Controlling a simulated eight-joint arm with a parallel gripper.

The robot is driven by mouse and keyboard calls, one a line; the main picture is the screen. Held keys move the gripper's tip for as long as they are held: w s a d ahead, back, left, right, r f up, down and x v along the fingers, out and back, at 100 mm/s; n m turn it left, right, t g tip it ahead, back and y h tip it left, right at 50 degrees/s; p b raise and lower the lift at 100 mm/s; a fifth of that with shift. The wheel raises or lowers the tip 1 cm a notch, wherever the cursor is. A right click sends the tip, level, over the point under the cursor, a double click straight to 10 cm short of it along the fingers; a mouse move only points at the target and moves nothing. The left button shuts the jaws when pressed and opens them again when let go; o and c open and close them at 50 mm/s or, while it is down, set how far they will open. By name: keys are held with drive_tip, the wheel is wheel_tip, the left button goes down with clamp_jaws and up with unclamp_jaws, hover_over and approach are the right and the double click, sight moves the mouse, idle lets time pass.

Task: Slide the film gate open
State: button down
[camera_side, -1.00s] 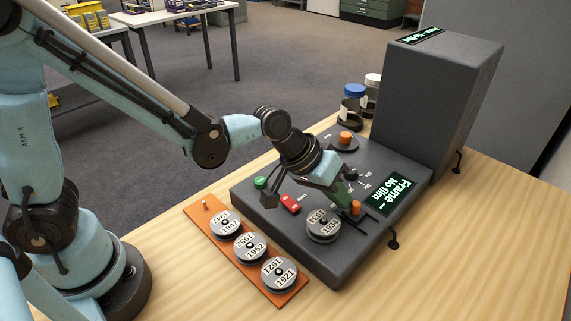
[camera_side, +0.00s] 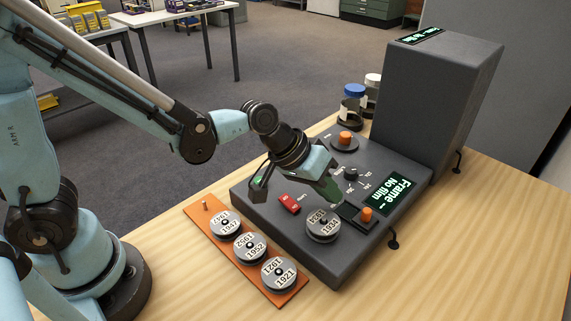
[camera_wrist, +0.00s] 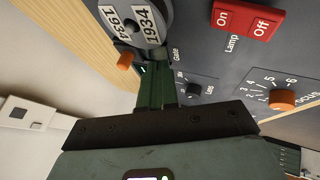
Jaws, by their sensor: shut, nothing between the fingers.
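The film gate's orange knob (camera_side: 366,214) stands at the right end of its dark slide on the grey viewer's deck. In the wrist view the knob (camera_wrist: 126,61) is left of my fingertips, near the printed word "Gate". My gripper (camera_side: 337,203) is shut and empty. It points down beside the gate slide, between the knob and the deck's controls, with a visible gap to the knob. In the wrist view its green fingers (camera_wrist: 152,75) reach up from the dark palm. The fingertips' exact contact with the deck cannot be told.
A reel marked 1934 (camera_side: 323,226) sits close to my fingers. A red lamp switch (camera_side: 289,204), lens knob (camera_side: 351,173) and orange focus knob (camera_side: 345,138) are on the deck. The screen (camera_side: 391,193) reads "No film". An orange rack (camera_side: 290,294) holds three reels.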

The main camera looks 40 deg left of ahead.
drive_tip(key=v, duration=0.9)
drive_tip(key=shift+r, duration=0.1)
drive_tip(key=shift+s+a, duration=0.1)
drive_tip(key=s+a+t+y, duration=0.1)
drive_tip(key=s+a+y, duration=0.4)
drive_tip(key=a, duration=0.8)
drive_tip(key=shift+f+m+t, duration=0.3)
drive_tip(key=shift+f+t, duration=0.1)
drive_tip(key=c, duration=1.8)
unclamp_jaws()
drive_tip(key=shift+s, duration=0.1)
drive_tip(key=shift+c, duration=0.2)
